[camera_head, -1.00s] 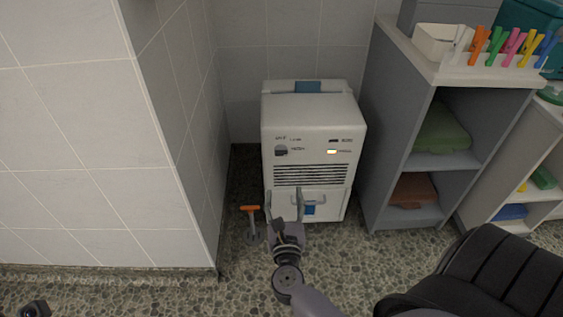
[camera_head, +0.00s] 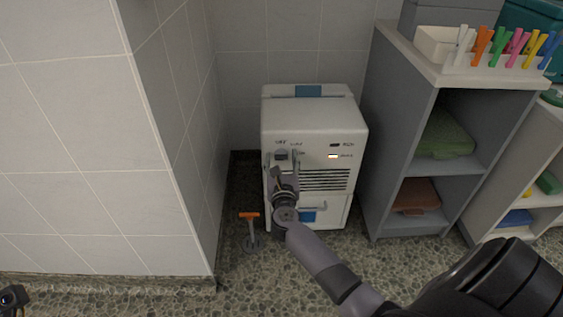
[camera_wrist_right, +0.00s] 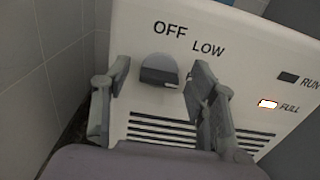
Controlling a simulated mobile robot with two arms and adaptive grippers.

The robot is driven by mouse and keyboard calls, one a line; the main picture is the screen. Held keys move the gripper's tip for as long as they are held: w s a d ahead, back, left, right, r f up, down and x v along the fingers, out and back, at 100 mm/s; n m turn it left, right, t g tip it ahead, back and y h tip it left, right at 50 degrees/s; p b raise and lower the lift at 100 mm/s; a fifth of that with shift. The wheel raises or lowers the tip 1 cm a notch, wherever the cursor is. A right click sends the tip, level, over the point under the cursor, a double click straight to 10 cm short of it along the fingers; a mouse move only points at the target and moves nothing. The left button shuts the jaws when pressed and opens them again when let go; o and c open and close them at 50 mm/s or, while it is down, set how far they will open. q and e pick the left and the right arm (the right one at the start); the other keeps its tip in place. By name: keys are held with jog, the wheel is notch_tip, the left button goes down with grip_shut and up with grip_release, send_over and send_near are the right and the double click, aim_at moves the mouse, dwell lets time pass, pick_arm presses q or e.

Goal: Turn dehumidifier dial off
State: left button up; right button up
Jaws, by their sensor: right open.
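The white dehumidifier (camera_head: 315,118) stands on the floor against the tiled back wall. Its dark grey dial (camera_wrist_right: 160,72) is below the OFF and LOW labels in the right wrist view, and also shows in the head view (camera_head: 281,155). My right gripper (camera_head: 282,160) is open in front of the panel. In the right wrist view, the right gripper's fingers (camera_wrist_right: 155,82) stand on either side of the dial, with visible gaps. Part of the dial's right side marking is hidden by the right finger. A lit FULL lamp (camera_wrist_right: 268,104) sits right of the dial.
A tiled wall corner (camera_head: 170,150) stands left of the dehumidifier. A grey shelf unit (camera_head: 395,130) with folded towels stands close on its right. An orange-handled tool (camera_head: 249,215) stands on the floor at its left front. Pebbled floor lies open in front.

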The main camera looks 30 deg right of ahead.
jog(key=shift+c, duration=0.3)
jog(key=c, duration=1.1)
